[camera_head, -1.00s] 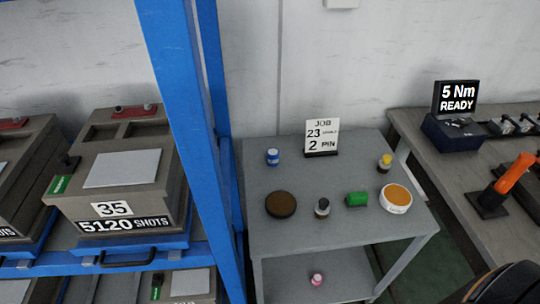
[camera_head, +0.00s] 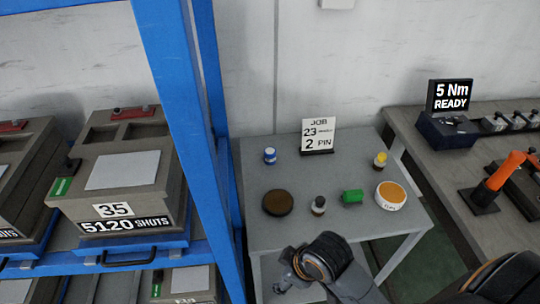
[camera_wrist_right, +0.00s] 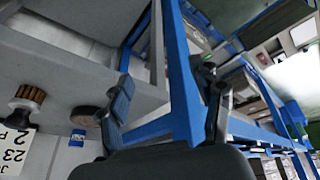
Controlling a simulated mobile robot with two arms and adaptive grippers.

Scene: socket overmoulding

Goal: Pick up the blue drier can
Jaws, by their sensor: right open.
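The blue drier can (camera_head: 270,156) is a small blue can with a white band. It stands upright at the back left of the grey table (camera_head: 345,173), left of the job card. It also shows in the right wrist view (camera_wrist_right: 77,138), beyond the left finger. My right gripper (camera_head: 285,284) is low at the table's front edge, apart from the can and well in front of it. In the right wrist view the fingers (camera_wrist_right: 166,79) are spread with nothing between them. My left gripper is not in view.
A brown disc (camera_head: 278,203), dark-capped bottle (camera_head: 319,205), green can (camera_head: 352,196), orange-topped tub (camera_head: 390,195) and yellow-capped bottle (camera_head: 380,160) stand on the table. The job card (camera_head: 318,136) is at the back. A blue rack post (camera_head: 185,120) rises at the left.

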